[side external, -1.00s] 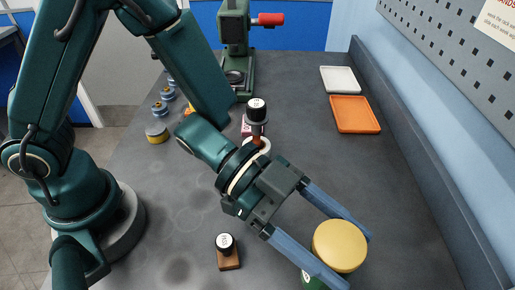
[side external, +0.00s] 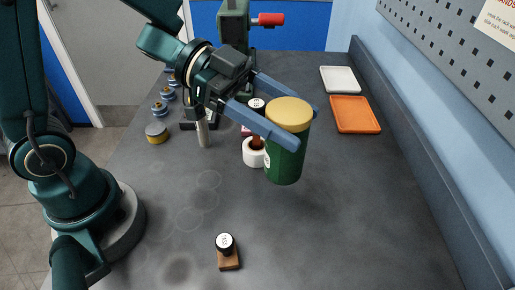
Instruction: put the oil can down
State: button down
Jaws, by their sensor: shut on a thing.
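The oil can looks like a green cylinder with a yellow lid (side external: 286,160), upright in the middle of the side external view. My gripper (side external: 305,125) reaches it from the upper left, its two long blue fingers closed around the can's upper part, just below the lid. The can seems to be held above the grey bench (side external: 350,220), though its height over the surface is hard to tell. The can and the near finger hide part of what stands behind them.
A white roll (side external: 253,153) and a black-capped item stand just left of the can. Orange (side external: 355,114) and white (side external: 340,79) trays lie at the back right. The front right bench is clear.

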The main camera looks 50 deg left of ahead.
aim_at(279, 167)
jog(key=shift+a+f, duration=0.25)
jog(key=shift+a, duration=0.1)
jog(key=shift+f, duration=4.8)
jog(key=shift+f, duration=0.15)
grip_release()
jog(key=v, duration=1.2)
jog(key=shift+s, duration=0.15)
jog(key=shift+r, duration=0.2)
